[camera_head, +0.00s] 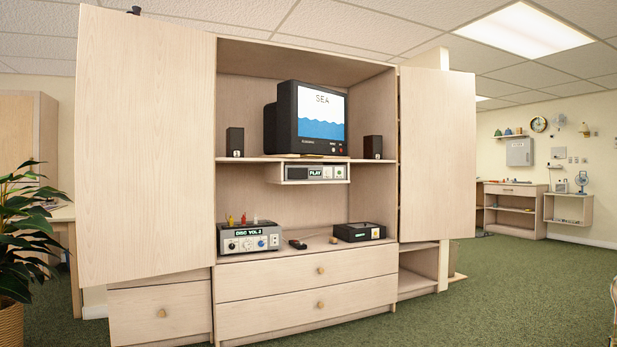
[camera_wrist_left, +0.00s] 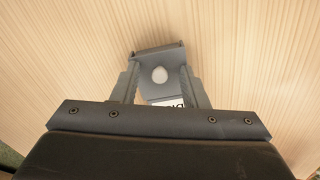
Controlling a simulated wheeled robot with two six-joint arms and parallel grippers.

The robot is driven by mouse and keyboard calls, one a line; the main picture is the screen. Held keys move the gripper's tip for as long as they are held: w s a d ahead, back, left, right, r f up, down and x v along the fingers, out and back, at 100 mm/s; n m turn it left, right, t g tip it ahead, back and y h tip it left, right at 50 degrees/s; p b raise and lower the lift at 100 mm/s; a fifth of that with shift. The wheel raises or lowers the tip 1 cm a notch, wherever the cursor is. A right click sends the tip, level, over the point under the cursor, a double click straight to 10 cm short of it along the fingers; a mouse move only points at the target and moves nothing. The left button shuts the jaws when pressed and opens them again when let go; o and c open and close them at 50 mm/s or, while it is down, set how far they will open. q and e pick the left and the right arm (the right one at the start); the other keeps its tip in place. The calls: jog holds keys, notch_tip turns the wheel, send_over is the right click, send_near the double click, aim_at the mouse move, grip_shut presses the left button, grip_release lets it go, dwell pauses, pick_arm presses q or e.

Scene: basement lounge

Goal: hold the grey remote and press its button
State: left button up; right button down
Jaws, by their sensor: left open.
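A small grey piece with a pale oval button (camera_wrist_left: 160,74) shows between the fingers of my left gripper (camera_wrist_left: 160,68) in the left wrist view. It looks like the grey remote, with a white label bearing dark letters at its near end, partly hidden by the gripper body. My left gripper is open around it; whether the fingers touch it I cannot tell. In the head view a small dark handset with a red spot (camera_head: 297,243) lies on the cabinet's lower shelf. Neither gripper shows in the head view.
The wooden cabinet (camera_head: 306,290) has its doors wide open. It holds a TV (camera_head: 320,113) reading SEA, a PLAY unit (camera_head: 317,172), a grey DISC VOL 2 box (camera_head: 248,239) and a black box (camera_head: 359,232). A plant (camera_head: 22,235) stands left. Green carpet is clear at right.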

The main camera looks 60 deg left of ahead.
pick_arm(q)
notch_tip(320, 180, up, 12)
dwell(0.4)
jog(key=shift+f, duration=0.15)
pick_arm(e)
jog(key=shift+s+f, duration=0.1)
